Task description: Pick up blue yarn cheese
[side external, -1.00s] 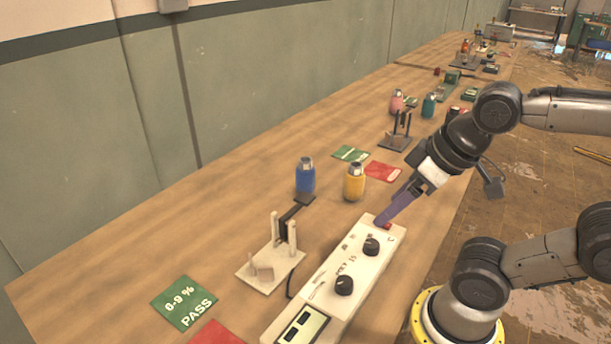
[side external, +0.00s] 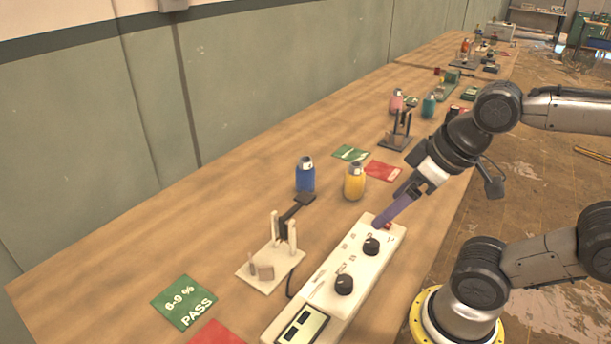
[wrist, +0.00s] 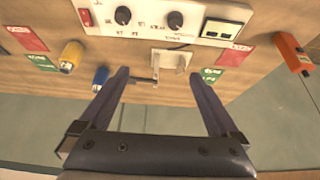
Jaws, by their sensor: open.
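The blue yarn cheese, a blue bottle-shaped piece with a grey top (side external: 305,176), stands upright on the wooden table behind the white control box. It also shows in the wrist view (wrist: 101,78), just left of my left finger. A similar yellow piece (side external: 354,182) stands to its right, and in the wrist view (wrist: 71,57) it lies further left. My gripper (side external: 383,222) is open and empty, above the right end of the control box and apart from the blue piece. In the wrist view my gripper (wrist: 158,80) shows its two purple fingers spread wide.
The white control box (side external: 325,290) with black knobs lies along the near table edge. A white stand with posts (side external: 270,270) is beside it. Green (side external: 184,303) and red (side external: 383,171) cards lie flat. Pink (side external: 396,100) and teal (side external: 429,106) pieces stand further back.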

